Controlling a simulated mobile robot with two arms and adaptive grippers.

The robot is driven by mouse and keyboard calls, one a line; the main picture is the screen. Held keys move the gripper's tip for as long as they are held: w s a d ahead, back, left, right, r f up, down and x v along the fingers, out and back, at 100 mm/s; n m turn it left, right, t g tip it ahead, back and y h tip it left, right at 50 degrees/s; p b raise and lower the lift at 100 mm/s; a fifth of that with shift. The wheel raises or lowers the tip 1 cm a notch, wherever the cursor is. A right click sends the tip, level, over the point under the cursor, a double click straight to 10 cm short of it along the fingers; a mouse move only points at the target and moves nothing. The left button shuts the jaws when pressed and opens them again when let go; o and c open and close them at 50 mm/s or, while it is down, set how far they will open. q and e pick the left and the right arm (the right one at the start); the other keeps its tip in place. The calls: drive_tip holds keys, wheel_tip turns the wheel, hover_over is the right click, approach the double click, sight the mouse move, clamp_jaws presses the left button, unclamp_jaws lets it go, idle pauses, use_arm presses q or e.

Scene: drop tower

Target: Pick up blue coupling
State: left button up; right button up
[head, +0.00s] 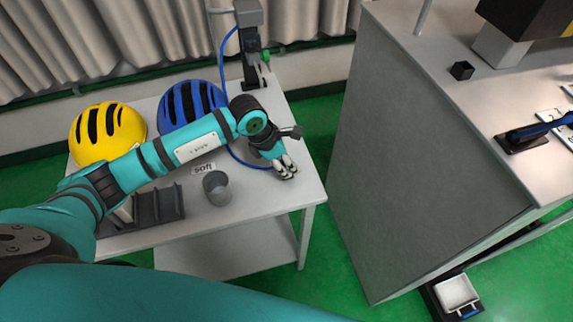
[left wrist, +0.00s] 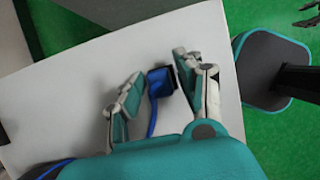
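The blue coupling (left wrist: 160,81) lies on the white table top, with a dark end and a blue hose running down from it in the left wrist view. My left gripper (left wrist: 157,80) is open, with its two fingers on either side of the coupling. A gap shows between the left finger and the coupling; the right finger is close to its dark end, and I cannot tell if they touch. In the head view my left gripper (head: 287,172) is low over the table's right end and hides the coupling. A small grey shape at the left wrist view's top right looks like my right gripper (left wrist: 306,15).
The white table (head: 262,216) also holds a yellow helmet (head: 92,150), a blue helmet (head: 177,97), a grey cup (head: 217,190) and a dark rack (head: 160,205). A post (head: 250,55) stands at its back. A large grey cabinet (head: 410,165) stands to the right.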

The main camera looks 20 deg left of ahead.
use_arm(q)
drive_tip(key=c, duration=0.6)
drive_tip(key=shift+o, duration=0.2)
drive_tip(key=shift+r, duration=0.1)
